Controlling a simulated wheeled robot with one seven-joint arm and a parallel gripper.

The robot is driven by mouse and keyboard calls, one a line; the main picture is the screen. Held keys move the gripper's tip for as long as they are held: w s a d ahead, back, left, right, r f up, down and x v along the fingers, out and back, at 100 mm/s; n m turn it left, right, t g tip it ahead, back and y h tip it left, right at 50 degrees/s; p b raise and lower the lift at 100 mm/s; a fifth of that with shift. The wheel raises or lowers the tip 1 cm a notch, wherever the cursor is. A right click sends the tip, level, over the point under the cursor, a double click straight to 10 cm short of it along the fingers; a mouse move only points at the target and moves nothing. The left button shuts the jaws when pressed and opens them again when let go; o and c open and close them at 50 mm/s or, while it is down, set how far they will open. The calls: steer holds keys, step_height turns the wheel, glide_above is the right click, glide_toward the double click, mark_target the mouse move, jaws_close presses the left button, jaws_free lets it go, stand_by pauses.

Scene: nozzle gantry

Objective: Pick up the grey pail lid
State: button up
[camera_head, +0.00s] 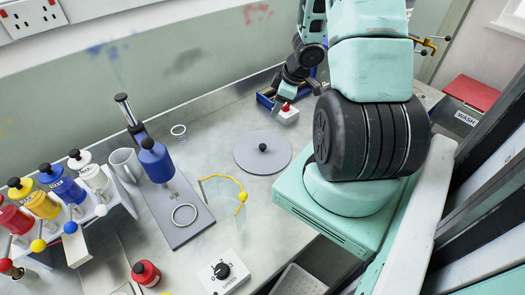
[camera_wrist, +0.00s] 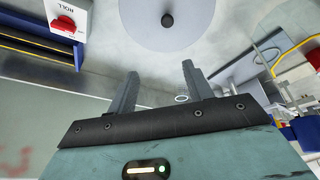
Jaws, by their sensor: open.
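The grey pail lid (camera_head: 250,163) is a flat round disc with a black knob in its middle. It lies flat on the metal bench, near the middle of the head view. In the wrist view the lid (camera_wrist: 188,35) shows at the top centre, beyond my fingertips, with its far edge cut off. My gripper (camera_wrist: 160,72) is open and empty, its two fingers apart and not touching the lid. In the head view my wrist is at the back of the bench, behind the lid, and the fingers are hard to make out.
A white switch box with a red knob (camera_head: 287,116) and a blue tray (camera_head: 266,97) stand behind the lid. A yellow-edged clear guard (camera_head: 223,200) and a stand with a blue bottle (camera_head: 157,163) are to its left. Bare bench surrounds the lid.

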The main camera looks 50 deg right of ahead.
step_height(320, 180, down, 3)
steer(key=s+y, duration=0.1)
steer(key=s, duration=0.2)
steer(key=b, duration=0.5)
glide_above(263, 146)
steer(key=s+d, duration=0.1)
steer(key=s, duration=0.1)
steer(key=shift+n, duration=0.3)
steer(key=f, duration=1)
steer(key=shift+s+d, duration=0.1)
steer(key=shift+s, duration=0.1)
steer(key=shift+b+x, duration=0.35)
steer(key=shift+x, duration=2.5)
steer(key=shift+d, duration=0.15)
steer(key=shift+w, duration=0.1)
jaws_close()
